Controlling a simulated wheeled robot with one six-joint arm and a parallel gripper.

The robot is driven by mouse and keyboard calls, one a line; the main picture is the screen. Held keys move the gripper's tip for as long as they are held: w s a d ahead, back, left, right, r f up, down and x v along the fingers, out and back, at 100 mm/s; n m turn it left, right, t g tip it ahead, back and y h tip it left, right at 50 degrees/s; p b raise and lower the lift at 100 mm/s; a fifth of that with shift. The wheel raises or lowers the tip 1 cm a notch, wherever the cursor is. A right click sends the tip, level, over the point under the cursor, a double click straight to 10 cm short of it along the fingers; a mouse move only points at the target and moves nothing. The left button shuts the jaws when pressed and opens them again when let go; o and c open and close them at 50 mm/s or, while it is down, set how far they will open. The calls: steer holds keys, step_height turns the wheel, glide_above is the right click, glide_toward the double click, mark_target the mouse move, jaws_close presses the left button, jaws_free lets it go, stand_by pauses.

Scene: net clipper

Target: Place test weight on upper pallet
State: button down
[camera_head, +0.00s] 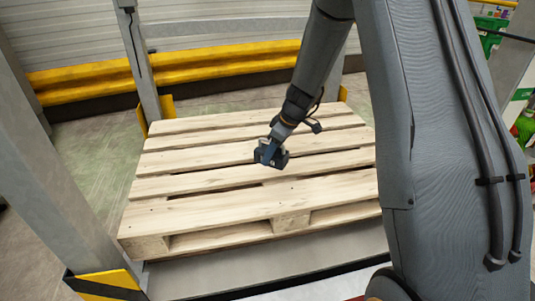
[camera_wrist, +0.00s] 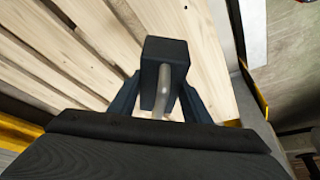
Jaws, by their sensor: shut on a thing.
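The test weight is a dark block with a light metal handle; it shows in the wrist view (camera_wrist: 165,55) between the fingers and in the head view (camera_head: 279,161). My gripper (camera_wrist: 160,105) is shut on its handle. In the head view my gripper (camera_head: 269,148) points down over the middle of the pallet. The upper pallet (camera_head: 190,205) is light wood with several slats and gaps between them. The block appears at or just above the slats; I cannot tell whether it touches them. The block's underside is hidden.
Grey uprights stand around the pallet, one at the front left (camera_head: 45,165) and one at the back (camera_head: 143,65). Yellow rails (camera_head: 215,62) run behind it along the wall. The slats around the block are bare.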

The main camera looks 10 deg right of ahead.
mark_target(274, 158)
steer(key=shift+m, duration=0.5)
steer(key=f, duration=0.1)
steer(key=w+d+f+b, duration=0.1)
steer(key=f, duration=0.1)
steer(key=w+f+b, duration=0.1)
steer(key=shift+w+d+f, duration=0.15)
steer(key=shift+w+d, duration=0.05)
steer(key=shift+d, duration=0.05)
steer(key=shift+t, duration=0.3)
steer(key=shift+f+b, duration=1.15)
steer(key=shift+f, duration=3.65)
steer(key=shift+f, duration=0.15)
steer(key=c, duration=1)
jaws_free()
steer(key=shift+s, duration=0.1)
